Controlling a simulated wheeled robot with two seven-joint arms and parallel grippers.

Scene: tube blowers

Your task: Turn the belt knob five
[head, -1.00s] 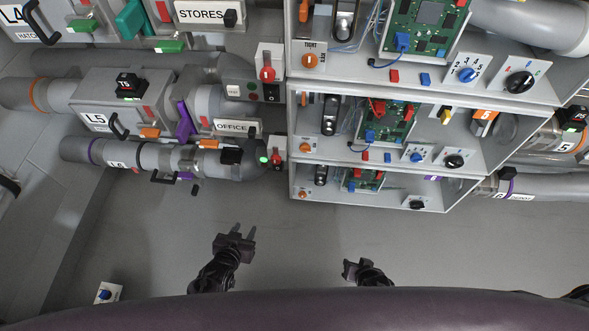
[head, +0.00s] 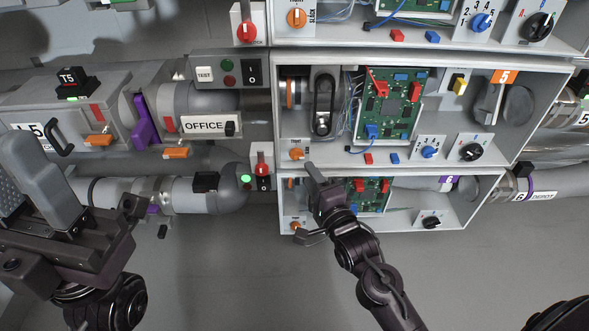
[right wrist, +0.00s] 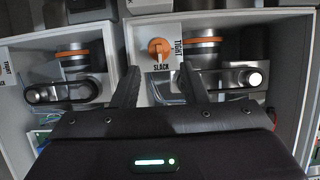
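Belt knob five is the small orange knob (head: 296,153) at the lower left of the bay with the orange 5 tag (head: 503,77). In the right wrist view this orange knob (right wrist: 158,48), beside the words TIGHT and SLACK, appears beyond and between my fingertips, with no contact visible. My right gripper (head: 306,204) is open and empty, in front of the left part of the bay below; it also shows in the right wrist view (right wrist: 156,78). My left gripper (head: 92,200) looms large at the left, apparently open and empty.
Another orange knob (head: 296,227) sits in the lower bay, and one more (head: 296,18) above. A red switch (head: 262,168) and a pipe (head: 190,193) lie left of the bays. Bay five also holds a circuit board (head: 390,100) and black dial (head: 472,152). Floor space below is clear.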

